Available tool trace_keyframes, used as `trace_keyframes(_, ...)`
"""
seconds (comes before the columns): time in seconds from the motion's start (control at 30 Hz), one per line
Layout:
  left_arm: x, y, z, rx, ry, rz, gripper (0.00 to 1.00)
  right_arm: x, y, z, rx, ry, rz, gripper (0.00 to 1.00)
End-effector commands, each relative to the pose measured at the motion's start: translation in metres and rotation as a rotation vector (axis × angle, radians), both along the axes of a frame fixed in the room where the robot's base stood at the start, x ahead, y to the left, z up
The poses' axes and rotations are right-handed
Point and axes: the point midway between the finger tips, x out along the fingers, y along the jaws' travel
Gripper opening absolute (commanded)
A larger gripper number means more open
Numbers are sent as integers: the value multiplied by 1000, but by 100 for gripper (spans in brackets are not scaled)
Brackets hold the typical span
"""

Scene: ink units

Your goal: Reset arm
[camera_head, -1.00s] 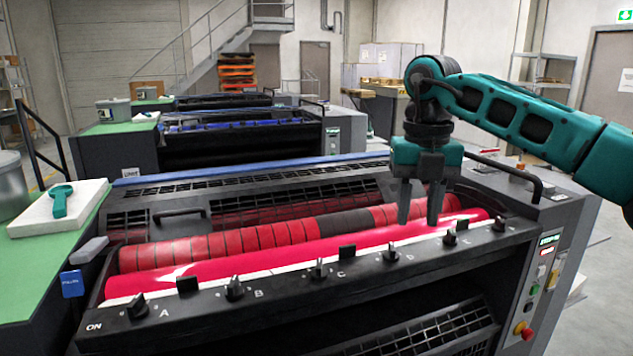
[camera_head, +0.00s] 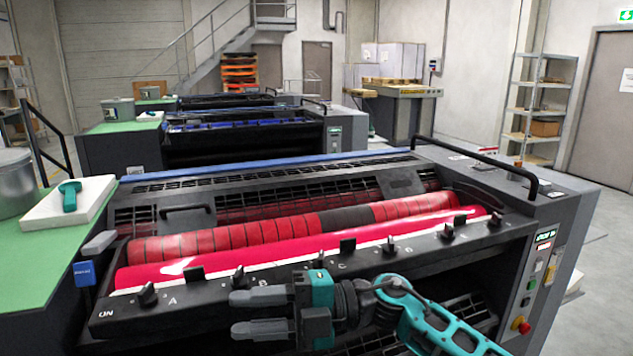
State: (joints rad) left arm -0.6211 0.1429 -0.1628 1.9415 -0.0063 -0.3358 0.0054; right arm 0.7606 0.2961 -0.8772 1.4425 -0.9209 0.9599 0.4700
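My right gripper (camera_head: 262,313) is low in the head view, in front of the ink unit's black key bar (camera_head: 395,258). Its two grey fingers point left and are spread apart with nothing between them. The teal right arm (camera_head: 440,325) comes in from the bottom right. The bar carries several black knobs, with letters such as A, B and C beside them, and "ON" at its left end. The gripper hides part of the unit's lower front. Whether it touches the bar I cannot tell. My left gripper is not in view.
Red ink rollers (camera_head: 275,238) lie behind the bar. A green side table (camera_head: 40,255) at left holds a white block (camera_head: 85,205) with a teal tool (camera_head: 69,194) and a grey bucket (camera_head: 12,185). A control panel with a red button (camera_head: 520,324) is at right.

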Motion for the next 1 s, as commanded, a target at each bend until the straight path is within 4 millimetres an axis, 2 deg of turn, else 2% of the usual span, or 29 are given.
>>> trace_keyframes(0.13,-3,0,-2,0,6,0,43,5,-10,-4,245,202,-209,37)
trace_keyframes(0.27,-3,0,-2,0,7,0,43,18,-36,-21,397,389,-424,37)
trace_keyframes(0.37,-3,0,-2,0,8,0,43,25,-64,-46,478,543,-605,37)
trace_keyframes(0.53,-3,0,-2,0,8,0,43,22,-122,-112,537,819,-925,37)
trace_keyframes(0.67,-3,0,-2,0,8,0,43,-3,-169,-175,518,1040,-1164,37)
trace_keyframes(0.8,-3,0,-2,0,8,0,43,-51,-215,-239,446,1266,-1391,37)
trace_keyframes(0.9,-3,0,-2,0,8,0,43,-87,-238,-271,384,1392,-1506,37)
trace_keyframes(1.0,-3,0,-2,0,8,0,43,-114,-252,-291,334,1479,-1579,37)
